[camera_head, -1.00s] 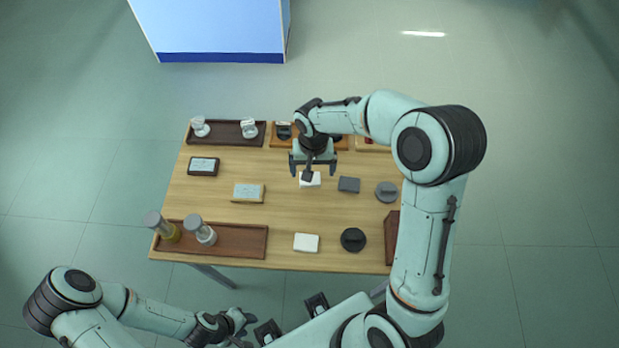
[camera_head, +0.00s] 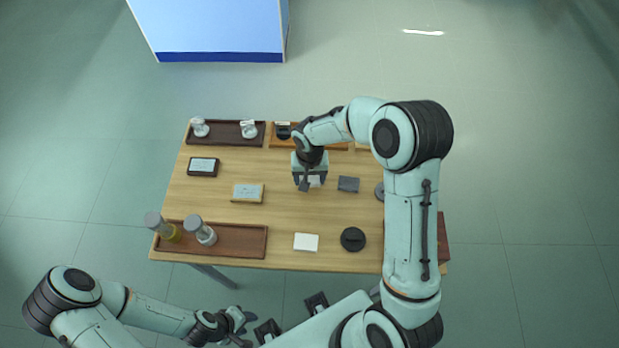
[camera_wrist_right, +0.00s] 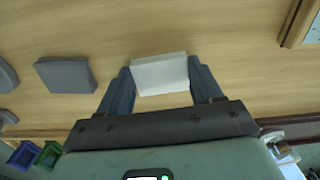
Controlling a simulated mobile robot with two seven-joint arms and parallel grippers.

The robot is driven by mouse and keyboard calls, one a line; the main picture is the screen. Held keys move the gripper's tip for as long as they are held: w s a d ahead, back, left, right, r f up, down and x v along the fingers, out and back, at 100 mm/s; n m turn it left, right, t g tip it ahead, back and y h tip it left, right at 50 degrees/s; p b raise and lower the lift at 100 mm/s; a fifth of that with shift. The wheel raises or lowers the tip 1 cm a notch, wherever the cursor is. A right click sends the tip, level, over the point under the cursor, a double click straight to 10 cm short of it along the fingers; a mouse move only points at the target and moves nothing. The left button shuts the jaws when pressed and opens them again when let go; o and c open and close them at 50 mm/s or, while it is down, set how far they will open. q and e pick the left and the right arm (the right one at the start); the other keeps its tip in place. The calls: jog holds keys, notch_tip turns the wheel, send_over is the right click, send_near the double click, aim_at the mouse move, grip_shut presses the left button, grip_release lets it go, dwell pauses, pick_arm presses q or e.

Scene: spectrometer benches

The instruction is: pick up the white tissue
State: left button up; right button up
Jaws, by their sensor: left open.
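The white tissue (camera_wrist_right: 160,74) is a small white block between the two fingers of my right gripper (camera_wrist_right: 160,85) in the right wrist view. The fingers lie close along both its sides, shut on it. In the head view my right gripper (camera_head: 310,183) is over the middle of the table and partly covers the tissue (camera_head: 315,180). A similar white block (camera_head: 306,242) lies nearer the front edge, apart from both grippers. My left gripper (camera_head: 246,327) is open and empty, in front of the table.
A grey block (camera_head: 348,184) lies just right of my right gripper, and a dark round piece (camera_head: 353,239) near the front. A tan-framed plate (camera_head: 248,193) lies to the left. A brown tray (camera_head: 240,240) holds two jars.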

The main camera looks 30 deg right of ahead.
aim_at(310, 180)
jog(key=shift+r, duration=0.1)
dwell(0.3)
pick_arm(q)
jog(key=shift+w+r+p, duration=0.65)
jog(key=shift+r+p, duration=0.05)
jog(key=shift+r, duration=0.2)
pick_arm(e)
notch_tip(310, 180, up, 20)
jog(key=shift+f, duration=0.1)
